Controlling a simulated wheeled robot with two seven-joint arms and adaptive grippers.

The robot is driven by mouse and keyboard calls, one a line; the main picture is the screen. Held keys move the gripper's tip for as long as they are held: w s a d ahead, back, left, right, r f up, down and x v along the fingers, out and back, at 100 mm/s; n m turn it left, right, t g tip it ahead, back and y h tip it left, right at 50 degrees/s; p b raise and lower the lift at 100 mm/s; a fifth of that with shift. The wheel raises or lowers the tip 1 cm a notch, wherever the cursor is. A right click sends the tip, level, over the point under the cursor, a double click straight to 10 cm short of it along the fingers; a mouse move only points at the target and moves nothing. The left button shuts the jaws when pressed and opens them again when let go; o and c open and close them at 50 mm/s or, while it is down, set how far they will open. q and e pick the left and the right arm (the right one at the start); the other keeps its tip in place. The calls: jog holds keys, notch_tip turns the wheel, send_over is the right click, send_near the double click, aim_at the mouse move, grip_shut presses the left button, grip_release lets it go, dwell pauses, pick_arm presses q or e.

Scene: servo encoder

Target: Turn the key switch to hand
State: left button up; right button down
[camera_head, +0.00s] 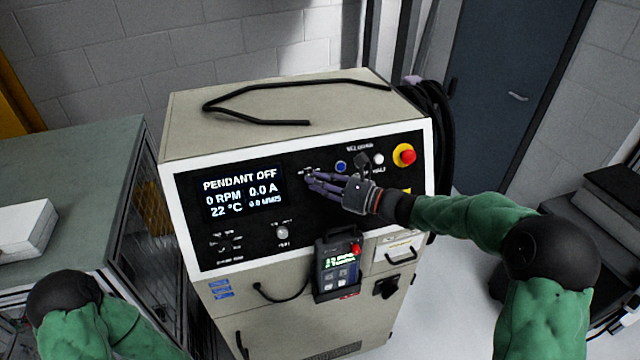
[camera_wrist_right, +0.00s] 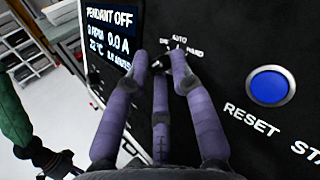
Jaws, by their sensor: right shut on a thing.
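The key switch (camera_wrist_right: 174,46) sits on the black control panel, with the label AUTO above it and HAND to its right in the right wrist view; the label on its left is partly hidden. My right gripper (camera_head: 313,180) reaches the panel from the right, just right of the display. In the right wrist view its purple fingers (camera_wrist_right: 163,55) are closed around the small key switch. The fingers hide most of the switch, so I cannot tell which label it points to. In the head view the hand covers it. My left arm shows at lower left, its gripper out of view.
A display (camera_head: 243,195) reads PENDANT OFF, 0 RPM. A blue reset button (camera_wrist_right: 269,86) and a red emergency stop (camera_head: 404,155) lie right of the switch. A pendant (camera_head: 338,262) hangs below the hand. A black cable (camera_head: 300,84) lies on the cabinet top.

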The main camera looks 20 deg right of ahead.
jog(key=shift+r, duration=0.4)
jog(key=c, duration=1.1)
grip_release()
jog(key=shift+o, duration=0.3)
jog(key=shift+a+f, duration=0.1)
jog(key=shift+a, duration=0.05)
jog(key=shift+f, duration=0.1)
jog(key=shift+s+d, duration=0.1)
jog(key=shift+d, duration=0.15)
jog(key=v, duration=1.1)
jog(key=shift+s, duration=0.25)
jog(key=shift+d, duration=0.2)
